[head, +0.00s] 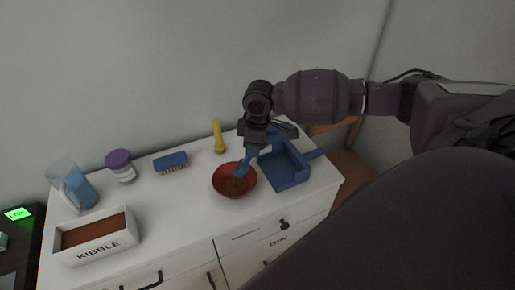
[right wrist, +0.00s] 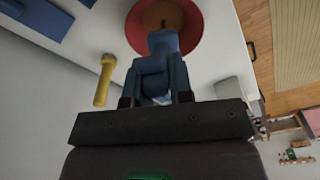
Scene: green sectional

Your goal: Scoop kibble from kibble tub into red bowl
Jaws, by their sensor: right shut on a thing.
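The red bowl (head: 222,188) stands on the white cabinet top and has brown kibble in it. My right gripper (head: 257,143) is above the bowl's right rim, shut on a blue scoop (head: 246,161). The scoop points down into the bowl, and its lower end is over the brown contents. In the right wrist view the blue scoop (right wrist: 162,45) sits between the fingers of the right gripper (right wrist: 157,95), in front of the red bowl (right wrist: 194,28). The white kibble tub (head: 99,250), labelled KIBBLE, holds brown kibble at the front left. My left gripper is not in view.
A blue dustpan (head: 287,170) lies right of the bowl. A yellow flashlight-like object (head: 218,137), a blue brush (head: 171,161), a purple-lidded jar (head: 121,165) and a clear pitcher (head: 72,184) stand along the back. The top between tub and bowl is clear.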

